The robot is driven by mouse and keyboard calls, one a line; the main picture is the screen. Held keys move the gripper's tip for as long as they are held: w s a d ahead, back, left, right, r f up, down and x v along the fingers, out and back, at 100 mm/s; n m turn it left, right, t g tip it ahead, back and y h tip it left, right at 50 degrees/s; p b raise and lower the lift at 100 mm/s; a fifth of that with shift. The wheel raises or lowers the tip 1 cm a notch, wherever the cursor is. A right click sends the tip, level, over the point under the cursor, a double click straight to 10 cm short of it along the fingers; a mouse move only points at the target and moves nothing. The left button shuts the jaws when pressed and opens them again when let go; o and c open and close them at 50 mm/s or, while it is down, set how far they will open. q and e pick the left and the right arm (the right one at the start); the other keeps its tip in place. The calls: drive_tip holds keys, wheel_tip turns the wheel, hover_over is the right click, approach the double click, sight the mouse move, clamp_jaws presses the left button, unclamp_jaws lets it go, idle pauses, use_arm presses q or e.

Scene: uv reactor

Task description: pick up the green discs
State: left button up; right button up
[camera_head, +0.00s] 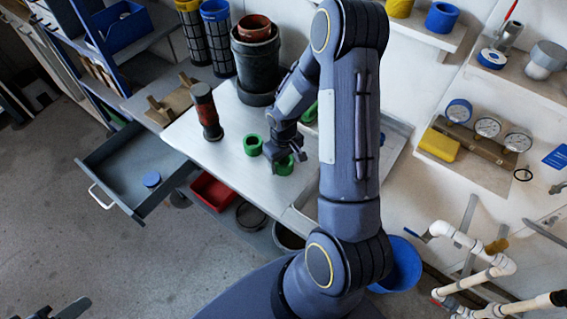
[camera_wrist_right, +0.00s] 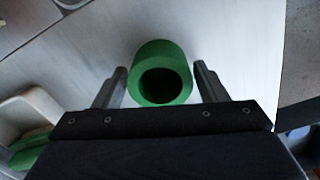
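One green disc (camera_head: 252,145), a thick ring with a hole, sits on the pale worktop. A second green disc (camera_head: 284,166) sits just right of it, partly hidden by my right gripper (camera_head: 287,158). More green (camera_head: 310,113) shows behind my right arm, mostly hidden. In the right wrist view, a green disc (camera_wrist_right: 161,72) lies between the two spread fingers of my right gripper (camera_wrist_right: 160,84), with gaps on both sides. Another green piece (camera_wrist_right: 30,152) is at the lower left there. Only the tip of my left gripper (camera_head: 62,309) shows at the bottom left.
A dark red and black cylinder (camera_head: 206,112) stands left of the discs. A dark pot (camera_head: 256,62) stands behind them. A red bin (camera_head: 212,190) is below the worktop.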

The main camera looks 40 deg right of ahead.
drive_tip(key=c, duration=0.7)
drive_tip(key=shift+c, duration=0.2)
